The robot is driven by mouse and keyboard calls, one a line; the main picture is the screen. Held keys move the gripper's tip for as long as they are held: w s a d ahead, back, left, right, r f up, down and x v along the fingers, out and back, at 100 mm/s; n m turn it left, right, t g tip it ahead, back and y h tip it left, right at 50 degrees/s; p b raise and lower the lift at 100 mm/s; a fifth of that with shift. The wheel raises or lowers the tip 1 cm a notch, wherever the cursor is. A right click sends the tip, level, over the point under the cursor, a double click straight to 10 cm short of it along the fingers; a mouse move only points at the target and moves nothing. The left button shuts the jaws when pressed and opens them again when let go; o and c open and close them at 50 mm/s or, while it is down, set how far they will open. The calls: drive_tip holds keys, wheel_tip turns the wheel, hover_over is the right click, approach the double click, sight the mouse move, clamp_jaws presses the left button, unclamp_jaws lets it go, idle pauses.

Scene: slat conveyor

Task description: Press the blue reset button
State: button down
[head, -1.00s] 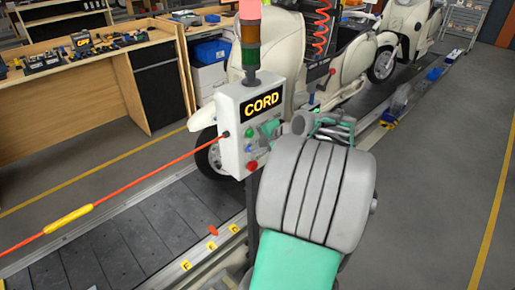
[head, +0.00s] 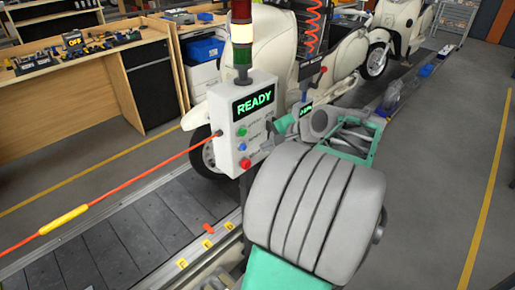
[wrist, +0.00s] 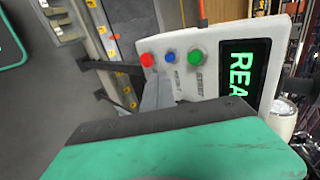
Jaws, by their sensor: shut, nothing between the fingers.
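The white control box (head: 246,112) shows a lit green READY display (head: 253,102). Its buttons run green (head: 242,131), blue (head: 242,147) and red (head: 246,163) from top to bottom. My gripper (head: 274,125) is shut and empty, at the box's right side, apart from the blue button in the head view. In the wrist view the box is turned, with the blue button (wrist: 169,58) between the red (wrist: 147,60) and green (wrist: 195,55) ones. The grey fingers (wrist: 158,88) show below the blue button there; their exact distance from the panel is hard to judge.
A light tower (head: 242,35) stands on the box with its middle lamp lit. An orange cord (head: 130,182) runs left from the box above the slat conveyor (head: 110,230). Cream scooters (head: 330,60) stand behind. The grey floor at right (head: 440,200) is clear.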

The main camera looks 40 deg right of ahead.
drive_tip(key=v, duration=0.4)
drive_tip(key=shift+s+a+r, duration=0.1)
drive_tip(key=shift+r, duration=0.05)
drive_tip(key=w+a+f+n+g, duration=0.2)
drive_tip(key=w+a+n, duration=0.15)
drive_tip(key=a, duration=0.45)
drive_tip(key=w+a+f+n+g, duration=0.1)
drive_tip(key=w+a+f+n, duration=0.1)
drive_tip(key=a+n, duration=0.5)
drive_tip(key=s+a+f+n+g, duration=0.1)
drive_tip(key=s+a+f+n, duration=0.1)
drive_tip(key=a, duration=0.6)
drive_tip(key=s+a+f+n+g, duration=0.1)
drive_tip(key=s+a+f+n, duration=0.1)
drive_tip(key=s+a+n, duration=0.3)
drive_tip(key=a, duration=0.3)
drive_tip(key=shift+s, duration=0.3)
